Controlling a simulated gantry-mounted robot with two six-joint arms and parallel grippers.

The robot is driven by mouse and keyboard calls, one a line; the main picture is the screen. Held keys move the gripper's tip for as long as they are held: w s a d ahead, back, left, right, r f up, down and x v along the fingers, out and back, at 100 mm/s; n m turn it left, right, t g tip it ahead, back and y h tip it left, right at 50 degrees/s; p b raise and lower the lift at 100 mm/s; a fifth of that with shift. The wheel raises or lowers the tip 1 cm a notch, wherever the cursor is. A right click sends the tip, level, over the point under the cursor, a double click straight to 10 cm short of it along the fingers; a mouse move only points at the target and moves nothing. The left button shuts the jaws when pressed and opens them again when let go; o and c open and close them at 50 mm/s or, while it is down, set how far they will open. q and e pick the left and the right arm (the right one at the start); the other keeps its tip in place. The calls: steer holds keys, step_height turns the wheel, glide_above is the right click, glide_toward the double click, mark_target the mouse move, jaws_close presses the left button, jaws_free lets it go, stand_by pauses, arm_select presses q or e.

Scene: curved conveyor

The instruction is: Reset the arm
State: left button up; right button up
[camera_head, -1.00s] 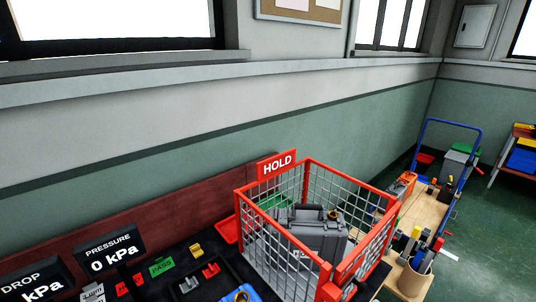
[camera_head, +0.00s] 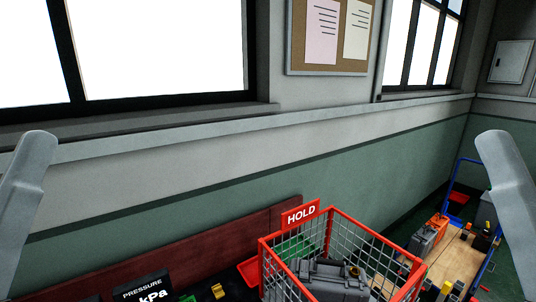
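Parts of my two arms show as grey rounded links, one at the left edge and one at the right edge of the head view. Both stand upright and lean outward toward the bottom. No gripper fingers show, so neither gripper is in view. A red-framed wire basket (camera_head: 327,215) with a HOLD sign (camera_head: 300,215) stands at the bottom, between the two arms. A grey case (camera_head: 335,277) sits inside it, cut off by the lower edge.
A pressure display (camera_head: 147,288) stands at the bottom left. A blue-framed cart (camera_head: 450,190) with tools is at the right, partly behind my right arm link. A wall with windows and a notice board (camera_head: 297,60) fills the back.

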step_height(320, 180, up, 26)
steer(key=p, duration=2.2)
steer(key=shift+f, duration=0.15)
stand_by(0.5)
